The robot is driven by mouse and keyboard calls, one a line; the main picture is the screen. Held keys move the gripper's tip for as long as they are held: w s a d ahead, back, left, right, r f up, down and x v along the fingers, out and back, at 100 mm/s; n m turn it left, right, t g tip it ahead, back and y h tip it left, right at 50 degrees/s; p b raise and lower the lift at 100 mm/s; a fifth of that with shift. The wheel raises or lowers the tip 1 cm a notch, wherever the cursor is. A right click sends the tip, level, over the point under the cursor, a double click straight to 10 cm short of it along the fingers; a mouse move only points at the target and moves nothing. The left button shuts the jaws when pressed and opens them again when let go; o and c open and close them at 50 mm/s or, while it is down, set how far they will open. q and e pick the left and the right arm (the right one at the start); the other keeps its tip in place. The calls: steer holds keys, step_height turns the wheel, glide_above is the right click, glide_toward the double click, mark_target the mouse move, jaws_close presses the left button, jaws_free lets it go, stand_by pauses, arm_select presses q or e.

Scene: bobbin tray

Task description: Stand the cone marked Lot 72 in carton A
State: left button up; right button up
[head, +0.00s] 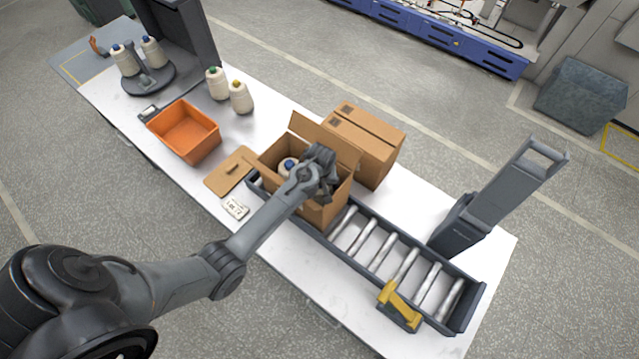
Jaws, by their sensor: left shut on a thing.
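An open brown carton (323,215) stands on the roller conveyor with its flaps up. A pale cone with a blue top (287,164) is inside it at the left, partly behind my arm. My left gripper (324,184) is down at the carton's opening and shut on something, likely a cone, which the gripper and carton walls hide. Two more pale cones, one green-topped (217,84) and one yellow-topped (241,98), stand upright on the table. Lot marks on the cones and the carton's letter cannot be read. My right gripper is not in view.
A closed carton (372,142) stands behind the open one. An orange bin (183,132), a brown board (229,171) and a small card (235,208) lie to the left. Two cones are on a round dark stand (148,80) at far left. The conveyor rollers (405,265) at right are clear.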

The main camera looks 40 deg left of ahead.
arm_select(q)
steer(key=o, duration=1.4)
steer(key=shift+r, duration=0.1)
steer(key=r, duration=0.3)
steer(key=r+b, duration=0.1)
steer(key=r, duration=0.3)
steer(key=d+r, duration=0.1)
steer(key=r, duration=0.2)
steer(key=shift+s+r, duration=0.3)
steer(key=shift+s, duration=0.1)
steer(key=shift+a, duration=0.15)
